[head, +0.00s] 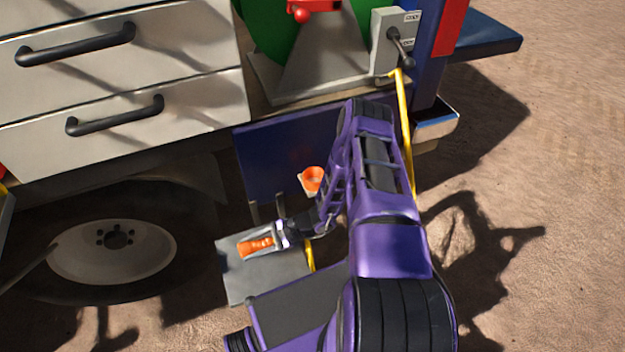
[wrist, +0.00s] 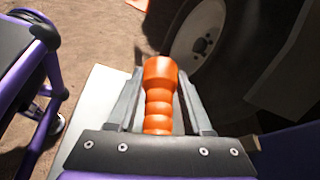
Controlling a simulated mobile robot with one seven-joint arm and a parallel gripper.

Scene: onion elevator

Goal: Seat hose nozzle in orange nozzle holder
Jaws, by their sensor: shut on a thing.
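The orange ribbed hose nozzle (head: 257,246) is held between the two fingers of my gripper (head: 262,244), low above a grey step plate. In the wrist view, the nozzle (wrist: 160,100) lies lengthwise between the fingers of my gripper (wrist: 160,82), its wider end pointing away from the palm. The orange nozzle holder (head: 313,179) is a cup on the dark blue panel, above and to the right of the nozzle and apart from it. Its right side is close to my arm in the picture. I cannot identify it surely in the wrist view.
The grey step plate (head: 238,278) lies below my gripper. A yellow hose (head: 405,125) hangs from the machine behind my arm. The dark blue panel (head: 262,165) stands behind the holder. A wheel (head: 112,252) is at the left. Open dirt ground lies at the right.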

